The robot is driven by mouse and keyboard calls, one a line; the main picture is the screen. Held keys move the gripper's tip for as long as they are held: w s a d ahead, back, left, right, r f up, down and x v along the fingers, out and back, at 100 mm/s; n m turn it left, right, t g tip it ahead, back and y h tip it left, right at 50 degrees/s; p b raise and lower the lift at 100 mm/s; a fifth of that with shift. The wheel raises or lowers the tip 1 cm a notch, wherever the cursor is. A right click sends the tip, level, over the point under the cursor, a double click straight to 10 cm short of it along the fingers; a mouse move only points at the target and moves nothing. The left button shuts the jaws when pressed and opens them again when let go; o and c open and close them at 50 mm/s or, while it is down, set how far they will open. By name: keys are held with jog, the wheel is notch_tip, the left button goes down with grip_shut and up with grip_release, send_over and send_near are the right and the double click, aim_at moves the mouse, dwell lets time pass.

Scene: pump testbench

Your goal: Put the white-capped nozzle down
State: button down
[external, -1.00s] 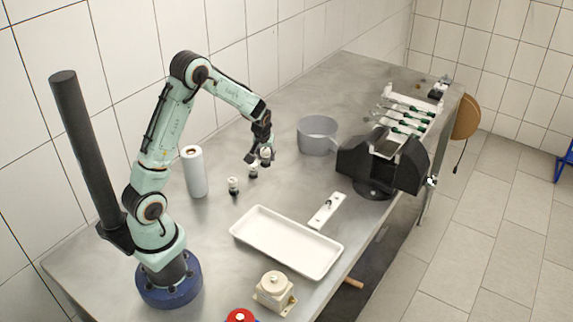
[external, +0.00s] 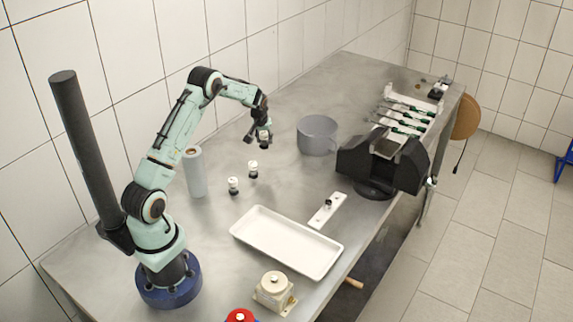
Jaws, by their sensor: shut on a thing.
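My gripper (external: 257,134) is raised above the table, shut on a small nozzle (external: 264,138) with a pale top and dark lower part. The held nozzle hangs clear of the table, roughly upright, and is partly hidden by the fingers. Two similar white-capped nozzles stand upright on the metal table below: one (external: 252,169) just under the gripper and one (external: 233,185) a little nearer and to the left.
A white paper roll (external: 196,174) stands left of the nozzles. A grey pot (external: 318,135) is to the right. Bare table (external: 280,185) surrounds the nozzles.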

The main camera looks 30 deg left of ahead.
send_over(272, 157)
jog(key=s, duration=0.2)
jog(key=f, duration=0.3)
jog(key=d+f, duration=0.1)
jog(key=f, duration=0.1)
jog(key=shift+w+f, duration=0.25)
jog(key=shift+w+a+f, duration=0.1)
jog(key=shift+f, duration=1.45)
jog(key=shift+f, duration=0.15)
jog(key=c, duration=0.8)
grip_release()
